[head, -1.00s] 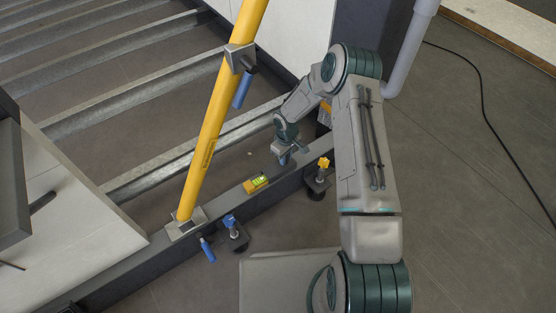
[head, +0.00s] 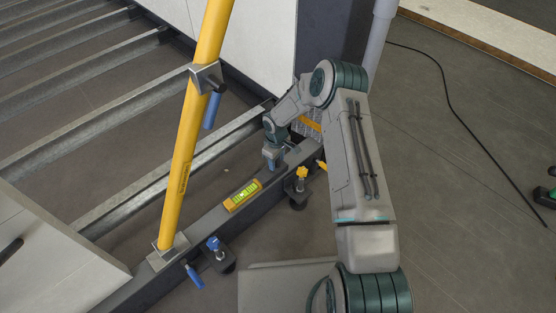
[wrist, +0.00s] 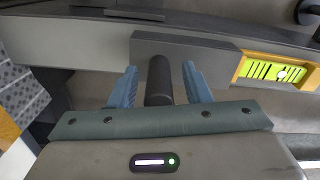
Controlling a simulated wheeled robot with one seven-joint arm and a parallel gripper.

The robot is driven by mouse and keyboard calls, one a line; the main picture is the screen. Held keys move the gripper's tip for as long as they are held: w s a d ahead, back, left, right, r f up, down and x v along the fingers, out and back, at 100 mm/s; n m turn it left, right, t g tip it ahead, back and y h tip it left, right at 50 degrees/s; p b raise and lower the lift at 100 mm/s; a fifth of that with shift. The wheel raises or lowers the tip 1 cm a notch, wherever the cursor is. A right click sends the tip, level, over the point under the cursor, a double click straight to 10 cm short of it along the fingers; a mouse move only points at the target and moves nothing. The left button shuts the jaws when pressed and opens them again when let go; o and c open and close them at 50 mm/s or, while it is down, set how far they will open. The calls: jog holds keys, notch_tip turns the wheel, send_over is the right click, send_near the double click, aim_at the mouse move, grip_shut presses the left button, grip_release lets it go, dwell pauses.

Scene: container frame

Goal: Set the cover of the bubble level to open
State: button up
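The bubble level (head: 243,195) is a yellow bar with a bright green vial, lying on the dark beam. Its green window shows uncovered in the head view and in the wrist view (wrist: 275,71). The cover, a dark grey block (wrist: 190,52), sits end to end with the level, to its left in the wrist view. A black round handle (wrist: 159,80) stands out from the cover. My gripper (head: 272,163) is low over the beam, up and right of the level. In the wrist view its blue fingers (wrist: 160,88) straddle the handle, with a gap showing on each side.
A yellow post (head: 190,140) with a blue-handled clamp leans left of the level. A blue-topped clamp (head: 217,248) and a yellow-topped clamp (head: 300,180) stand at the beam's near side. Metal rungs lie behind the beam. The floor at right is mostly clear, with a cable.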

jog(key=shift+d, duration=0.1)
notch_tip(320, 180, up, 14)
jog(key=p, duration=0.5)
jog(key=shift+f, duration=0.15)
dwell(0.4)
